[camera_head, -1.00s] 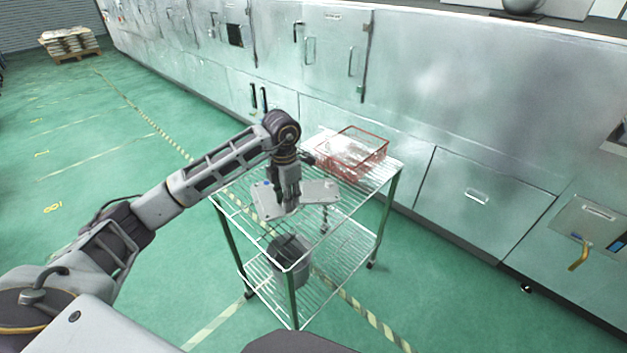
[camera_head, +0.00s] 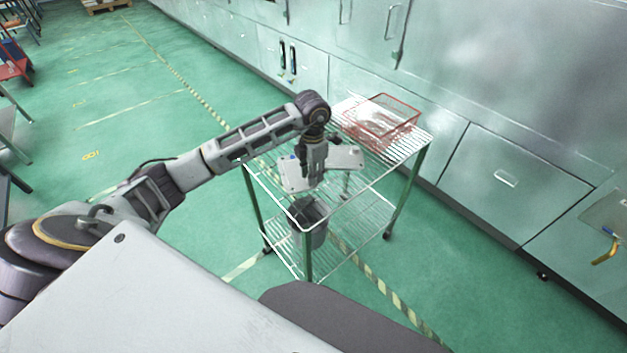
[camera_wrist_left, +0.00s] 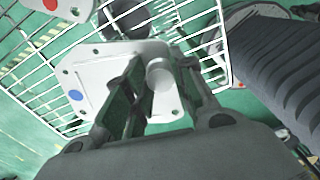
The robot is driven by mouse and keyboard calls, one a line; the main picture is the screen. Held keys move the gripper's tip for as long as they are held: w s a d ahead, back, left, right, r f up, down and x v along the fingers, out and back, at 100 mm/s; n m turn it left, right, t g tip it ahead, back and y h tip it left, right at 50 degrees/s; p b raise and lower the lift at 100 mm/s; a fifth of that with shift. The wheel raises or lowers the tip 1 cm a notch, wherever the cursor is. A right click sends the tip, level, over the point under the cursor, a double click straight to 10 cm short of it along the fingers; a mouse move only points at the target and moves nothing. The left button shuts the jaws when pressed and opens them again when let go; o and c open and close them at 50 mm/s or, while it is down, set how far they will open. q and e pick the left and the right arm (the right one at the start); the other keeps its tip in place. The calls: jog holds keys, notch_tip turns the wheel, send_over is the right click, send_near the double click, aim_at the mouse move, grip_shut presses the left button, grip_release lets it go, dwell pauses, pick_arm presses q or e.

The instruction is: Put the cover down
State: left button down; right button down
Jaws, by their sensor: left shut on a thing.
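The cover is a flat light-grey metal plate (camera_head: 292,177) with a blue dot near one end and holes at its corners. My left gripper (camera_head: 314,180) points down onto its middle. In the left wrist view the fingers of the gripper (camera_wrist_left: 160,78) are shut on a round raised boss of the cover (camera_wrist_left: 103,62). The cover is level over the top shelf of a wire cart (camera_head: 345,215); I cannot tell if it touches the wires. My right gripper is in neither view.
A red wire basket (camera_head: 405,108) stands at the cart's far end. A dark bin (camera_head: 309,222) stands on the lower shelf. In the left wrist view another grey plate with a red dot (camera_wrist_left: 72,10) lies at the top left. A metal cabinet wall (camera_head: 520,185) runs behind the cart.

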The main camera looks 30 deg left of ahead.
pick_arm(q)
jog(key=shift+f, duration=2.35)
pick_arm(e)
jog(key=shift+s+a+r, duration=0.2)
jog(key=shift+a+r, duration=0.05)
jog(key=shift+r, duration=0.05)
